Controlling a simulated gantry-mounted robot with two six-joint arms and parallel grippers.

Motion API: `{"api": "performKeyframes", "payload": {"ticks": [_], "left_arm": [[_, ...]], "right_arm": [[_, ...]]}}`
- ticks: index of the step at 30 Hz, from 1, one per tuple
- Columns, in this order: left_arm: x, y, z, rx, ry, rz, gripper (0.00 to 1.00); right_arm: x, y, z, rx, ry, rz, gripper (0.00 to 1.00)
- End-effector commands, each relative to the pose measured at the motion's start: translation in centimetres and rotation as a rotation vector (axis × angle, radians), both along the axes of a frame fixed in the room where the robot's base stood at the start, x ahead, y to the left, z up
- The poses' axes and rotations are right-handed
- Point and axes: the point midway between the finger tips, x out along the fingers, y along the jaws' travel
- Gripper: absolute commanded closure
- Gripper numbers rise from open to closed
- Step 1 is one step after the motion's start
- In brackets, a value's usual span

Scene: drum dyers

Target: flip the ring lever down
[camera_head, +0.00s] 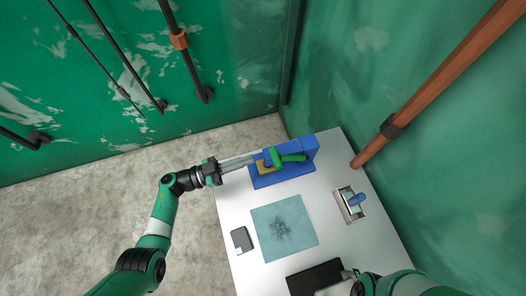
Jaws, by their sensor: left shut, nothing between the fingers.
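A blue fixture (309,147) stands at the far edge of the white table. A green lever (291,158) with a rounded end lies across it, beside a yellow-brown part (265,164). My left gripper (258,159) reaches in from the left, its shut fingers close to the yellow-brown part and the lever's rounded end. Whether they touch is too small to tell. My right gripper (349,280) is at the bottom edge, partly hidden by its arm; its fingers are unclear.
The white table (233,207) holds a blue-grey mat (265,222), a small grey block (242,239), a metal plate with a blue knob (356,199) and a black box (307,282). A green wall and brown pipe (440,72) stand close on the right.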

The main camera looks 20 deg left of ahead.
Motion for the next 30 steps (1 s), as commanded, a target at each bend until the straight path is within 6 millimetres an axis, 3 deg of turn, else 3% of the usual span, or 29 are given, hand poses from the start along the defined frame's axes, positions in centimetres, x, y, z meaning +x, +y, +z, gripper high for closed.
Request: {"api": "performKeyframes", "payload": {"ticks": [4, 11, 26, 28, 30], "left_arm": [[-1.4, 1.9, -0.4, -0.001, 0.000, 0.003, 1.00], [-2.2, 2.6, -0.5, -0.001, -0.002, -0.001, 1.00], [-2.1, 2.5, -0.5, -0.001, -0.004, -0.002, 1.00], [-2.0, 1.7, -0.3, 0.002, -0.007, -0.023, 1.00], [-1.1, 0.0, 1.1, 0.017, -0.040, -0.074, 1.00]], "right_arm": [[0.0, 0.0, -0.1, 0.000, 0.000, 0.000, 0.50], [0.0, 0.0, -0.1, 0.000, -0.001, 0.000, 0.50], [0.0, 0.0, -0.1, 0.000, -0.001, 0.000, 0.50], [0.0, 0.0, -0.1, 0.000, -0.001, 0.000, 0.50], [0.0, 0.0, -0.1, 0.000, -0.001, 0.000, 0.50]]}}
